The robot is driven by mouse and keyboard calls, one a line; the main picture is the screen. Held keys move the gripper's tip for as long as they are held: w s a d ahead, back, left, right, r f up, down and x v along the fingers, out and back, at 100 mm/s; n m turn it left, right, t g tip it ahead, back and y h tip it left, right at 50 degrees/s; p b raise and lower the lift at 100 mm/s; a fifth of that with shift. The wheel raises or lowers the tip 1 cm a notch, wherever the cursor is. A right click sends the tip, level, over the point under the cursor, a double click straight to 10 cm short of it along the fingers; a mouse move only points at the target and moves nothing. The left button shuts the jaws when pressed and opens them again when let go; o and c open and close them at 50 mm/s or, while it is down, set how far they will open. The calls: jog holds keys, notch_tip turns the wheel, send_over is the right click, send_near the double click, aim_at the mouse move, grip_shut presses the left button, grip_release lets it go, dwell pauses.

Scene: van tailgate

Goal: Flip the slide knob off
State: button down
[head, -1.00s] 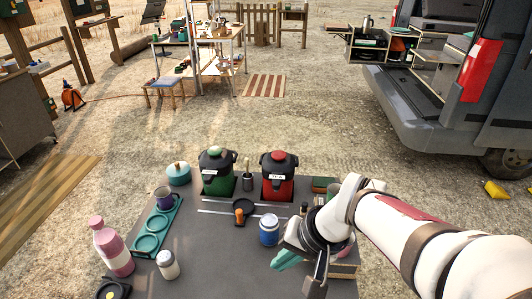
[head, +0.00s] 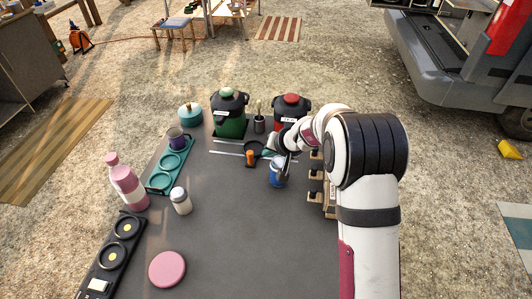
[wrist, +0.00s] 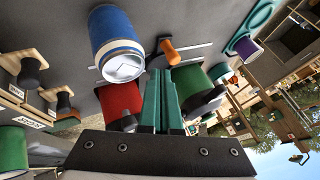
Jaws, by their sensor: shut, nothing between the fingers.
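The slide knob is orange (head: 250,157) and stands on a dark round-ended slider between two thin pale rails (head: 228,154) on the dark tabletop. In the wrist view the orange knob (wrist: 171,50) shows above the fingertips, with its dark base beside it. My gripper (head: 269,153) has teal fingers and is shut with nothing in it. It is just right of the knob, apart from it as far as I can see. In the wrist view the teal fingers (wrist: 161,98) lie together. My wrist partly hides the right end of the rails.
A blue jar (head: 277,174) stands close in front of my gripper. Green (head: 230,121) and red (head: 290,107) dispensers and a dark cup (head: 259,124) stand behind. A teal tray (head: 161,178), pink bottle (head: 127,185) and white jar (head: 181,203) are left. The front middle is clear.

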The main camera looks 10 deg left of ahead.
jog(key=x, duration=0.8)
jog(key=a, duration=1.1)
jog(key=shift+a, duration=0.35)
jog(key=v, duration=1)
jog(key=shift+d, duration=0.2)
